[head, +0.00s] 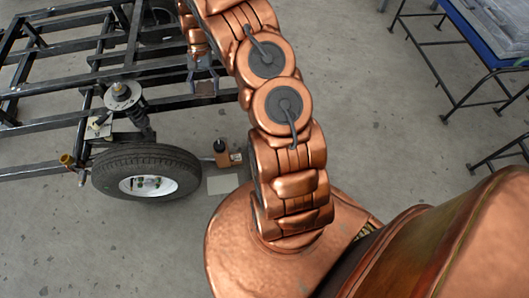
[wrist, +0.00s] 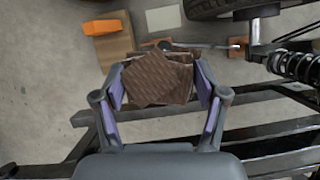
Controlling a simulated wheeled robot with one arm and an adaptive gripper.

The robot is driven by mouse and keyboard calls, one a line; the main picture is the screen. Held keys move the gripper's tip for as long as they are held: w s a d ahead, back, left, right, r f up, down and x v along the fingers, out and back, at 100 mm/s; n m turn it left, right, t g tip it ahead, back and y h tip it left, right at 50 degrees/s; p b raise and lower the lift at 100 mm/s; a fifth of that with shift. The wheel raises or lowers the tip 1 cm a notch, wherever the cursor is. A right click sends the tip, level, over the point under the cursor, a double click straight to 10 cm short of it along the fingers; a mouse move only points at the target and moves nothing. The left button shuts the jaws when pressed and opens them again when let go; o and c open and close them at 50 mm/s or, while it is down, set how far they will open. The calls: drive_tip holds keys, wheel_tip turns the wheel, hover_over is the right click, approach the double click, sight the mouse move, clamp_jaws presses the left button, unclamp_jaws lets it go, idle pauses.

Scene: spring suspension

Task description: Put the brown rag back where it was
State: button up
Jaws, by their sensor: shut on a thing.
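The brown rag (wrist: 158,80) is folded, with a striped weave, and sits between the two fingers of my gripper (wrist: 160,92) in the wrist view. My gripper is shut on it, one finger at each side. In the head view my gripper (head: 203,78) hangs at the end of my arm, beside the black frame, with a small brown patch of the rag (head: 205,89) showing below it. Black frame bars pass below and behind the gripper in the wrist view. I cannot tell whether the rag touches anything under it.
The black chassis frame (head: 75,62) fills the left, with a wheel (head: 147,173) and a shock absorber (head: 124,98). In the wrist view, a brown box (wrist: 106,48), an orange item (wrist: 101,27) and a pale plate (wrist: 163,19) lie on the floor. A blue-edged table (head: 484,30) stands upper right.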

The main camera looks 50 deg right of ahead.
drive_tip(key=s+d+f+m+t+b, duration=0.1)
drive_tip(key=s+d+f+m+b, duration=0.3)
drive_tip(key=f, duration=1.1)
drive_tip(key=s+d+f+m+t+b, duration=0.2)
drive_tip(key=s+d+f+m+b, duration=0.2)
drive_tip(key=d+f+b, duration=0.3)
drive_tip(key=s+d+f+m+t+y+b, duration=0.1)
drive_tip(key=s+d+f+m+b, duration=0.3)
drive_tip(key=f+b, duration=0.8)
drive_tip(key=shift+s+d+f, duration=0.1)
drive_tip(key=shift+d+f, duration=0.2)
drive_tip(key=shift+f, duration=1.7)
drive_tip(key=shift+s+d+f, duration=0.1)
drive_tip(key=shift+d+f, duration=0.2)
drive_tip(key=shift+f, duration=1.75)
drive_tip(key=shift+s+d+f, duration=0.1)
drive_tip(key=shift+d+f, duration=0.2)
drive_tip(key=shift+f, duration=1.7)
drive_tip(key=shift+r, duration=0.1)
drive_tip(key=shift+w, duration=0.1)
drive_tip(key=o, duration=1.1)
